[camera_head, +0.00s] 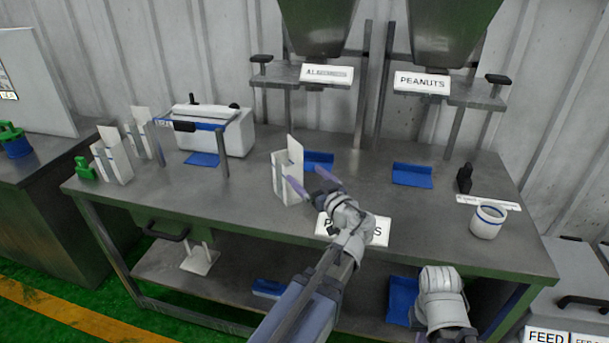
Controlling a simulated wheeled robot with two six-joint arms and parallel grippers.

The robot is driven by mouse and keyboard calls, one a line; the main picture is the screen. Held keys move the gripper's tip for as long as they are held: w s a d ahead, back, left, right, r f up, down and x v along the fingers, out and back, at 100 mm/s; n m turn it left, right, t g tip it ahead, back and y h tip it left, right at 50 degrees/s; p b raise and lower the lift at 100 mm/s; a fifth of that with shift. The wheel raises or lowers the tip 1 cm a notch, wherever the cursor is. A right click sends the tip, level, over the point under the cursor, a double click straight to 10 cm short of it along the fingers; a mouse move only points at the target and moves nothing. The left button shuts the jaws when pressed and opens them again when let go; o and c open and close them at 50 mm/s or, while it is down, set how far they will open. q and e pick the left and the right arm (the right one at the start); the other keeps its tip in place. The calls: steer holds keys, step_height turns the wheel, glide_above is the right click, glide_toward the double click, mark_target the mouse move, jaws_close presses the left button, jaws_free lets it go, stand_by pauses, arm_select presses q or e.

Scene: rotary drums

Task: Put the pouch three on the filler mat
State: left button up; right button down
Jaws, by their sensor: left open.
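A white pouch (281,177) stands upright near the middle of the bench, just in front of a blue mat (320,157) under the left hopper. My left gripper (309,181) is open; one purple finger overlaps the pouch's right side and the other is to its right. I cannot tell whether it touches. More white pouches (111,163) stand at the bench's left end. No number is readable on any pouch. Another blue mat (412,175) lies under the PEANUTS hopper. Which mat is the filler mat is not marked. My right gripper (442,283) is low at the front, its fingers not visible.
A white sealer-like machine (232,137) stands at the back left with a blue mat (202,159) before it. A white cup (488,221) and a black object (464,178) stand at the right. A white sign (376,231) is at the front edge. The bench between the mats is clear.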

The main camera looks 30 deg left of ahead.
arm_select(q)
glide_toward(282, 152)
steer(key=a, duration=0.2)
steer(key=shift+w+r+x, duration=0.1)
steer(key=shift+r+x, duration=0.05)
steer(key=shift+x, duration=1.65)
steer(key=shift+w+r+x, duration=0.1)
steer(key=shift+r+x, duration=0.05)
steer(key=shift+x, duration=1.7)
steer(key=shift+d, duration=0.2)
steer(key=shift+c, duration=0.2)
jaws_close()
